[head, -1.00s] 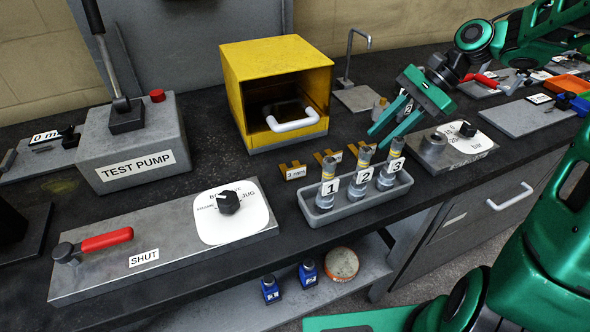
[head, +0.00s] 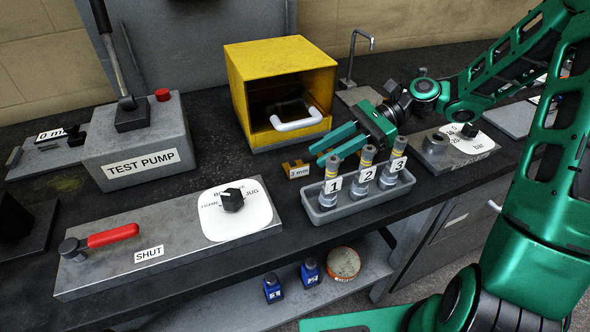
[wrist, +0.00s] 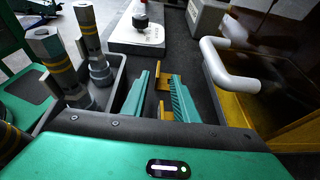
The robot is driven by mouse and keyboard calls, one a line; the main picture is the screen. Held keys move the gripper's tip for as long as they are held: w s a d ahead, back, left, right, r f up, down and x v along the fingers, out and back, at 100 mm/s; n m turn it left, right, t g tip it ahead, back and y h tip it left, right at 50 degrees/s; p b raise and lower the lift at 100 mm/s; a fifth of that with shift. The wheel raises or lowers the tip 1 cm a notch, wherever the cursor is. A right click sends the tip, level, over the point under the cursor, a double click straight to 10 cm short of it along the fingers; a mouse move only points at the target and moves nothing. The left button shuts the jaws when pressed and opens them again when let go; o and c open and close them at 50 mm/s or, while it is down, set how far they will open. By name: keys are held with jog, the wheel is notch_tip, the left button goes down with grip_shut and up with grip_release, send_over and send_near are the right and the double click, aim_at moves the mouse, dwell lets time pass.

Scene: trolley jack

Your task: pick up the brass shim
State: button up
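A small brass shim (head: 297,170) with a "2 mm" label stands on the dark bench, left of the numbered tray. More brass shims stood in the same row; my gripper now covers them in the head view. In the wrist view one brass piece (wrist: 164,80) shows between the fingertips and another (wrist: 165,111) shows nearer the palm. My gripper (head: 323,152) is open, its green fingers pointing left, low over the shim row. The wrist view shows both fingers (wrist: 163,82) apart. I cannot tell whether they touch a shim.
A grey tray (head: 325,216) with numbered cylinders 1, 2 and 3 stands close in front of my gripper. A yellow box (head: 285,60) with a white handle (head: 297,120) stands behind. A metal plate (head: 130,265) with a red lever and black knob lies left.

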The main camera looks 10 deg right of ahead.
aim_at(307, 165)
jog(key=shift+f+x, duration=0.1)
jog(key=shift+x, duration=1.3)
jog(key=shift+f+x, duration=0.15)
jog(key=shift+x, duration=1.25)
jog(key=shift+s+d, duration=0.15)
jog(key=shift+d, duration=0.05)
grip_shut()
